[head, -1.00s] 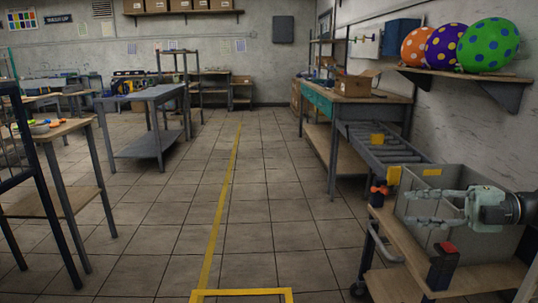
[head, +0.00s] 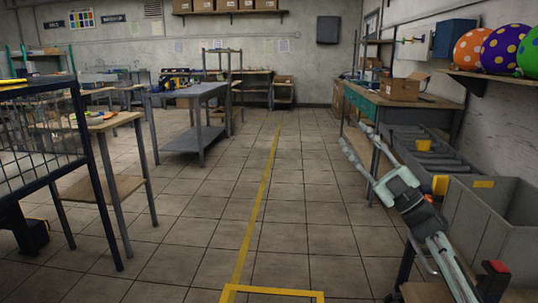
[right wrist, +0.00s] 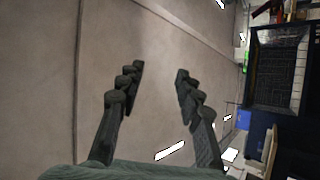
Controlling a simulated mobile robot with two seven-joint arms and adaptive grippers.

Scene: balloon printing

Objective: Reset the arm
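My right gripper (head: 350,136) is in the right half of the head view, left of the grey bin (head: 482,217). Its two fingers point up and to the left, apart, with nothing between them. My right arm comes up from the lower right corner. In the right wrist view the two dark fingers of the right gripper (right wrist: 160,72) are also spread and empty, with bare wall or floor behind. My left gripper is not in view.
Dotted balloons (head: 507,48) rest on a wall shelf. A wire-sided cart (head: 45,145) stands at left. The tiled middle floor is clear.

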